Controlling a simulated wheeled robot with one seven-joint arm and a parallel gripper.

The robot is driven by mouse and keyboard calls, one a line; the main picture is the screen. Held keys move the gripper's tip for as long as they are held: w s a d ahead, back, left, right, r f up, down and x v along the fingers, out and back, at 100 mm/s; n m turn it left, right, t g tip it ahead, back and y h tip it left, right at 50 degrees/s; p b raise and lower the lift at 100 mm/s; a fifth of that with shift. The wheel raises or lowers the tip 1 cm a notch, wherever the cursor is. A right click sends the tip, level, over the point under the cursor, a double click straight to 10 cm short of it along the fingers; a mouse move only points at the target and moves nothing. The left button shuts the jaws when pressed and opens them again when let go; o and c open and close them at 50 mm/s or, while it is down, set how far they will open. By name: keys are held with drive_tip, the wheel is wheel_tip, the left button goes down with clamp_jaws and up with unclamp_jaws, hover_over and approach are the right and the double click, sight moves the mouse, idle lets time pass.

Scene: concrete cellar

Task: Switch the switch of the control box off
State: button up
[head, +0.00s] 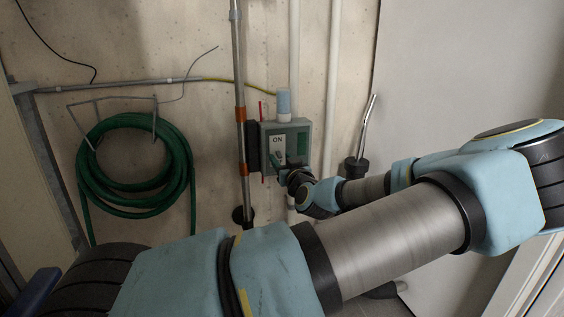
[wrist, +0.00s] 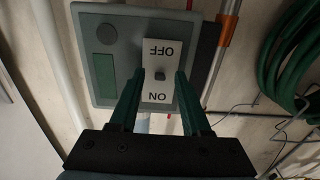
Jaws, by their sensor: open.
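The control box (head: 299,126) is a grey-green box on the back wall in the head view, and its face (wrist: 104,88) fills the upper middle of the wrist view. It has a white label plate (wrist: 157,52) reading OFF and ON, inverted in the wrist view, with ON at the bottom. The switch (wrist: 160,76) is a small dark knob between the two words; which way it is set I cannot tell. My gripper (wrist: 158,79) is open, its two green fingers on either side of the switch. In the head view my gripper (head: 279,161) covers the lower part of the plate.
A coiled green hose (head: 88,176) hangs on a wall rack left of the box. A vertical pole with orange clamps (head: 240,114) stands close to the box's left side. White pipes (head: 333,75) run up the wall behind and right of it.

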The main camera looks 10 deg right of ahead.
clamp_jaws()
idle(0.3)
idle(0.3)
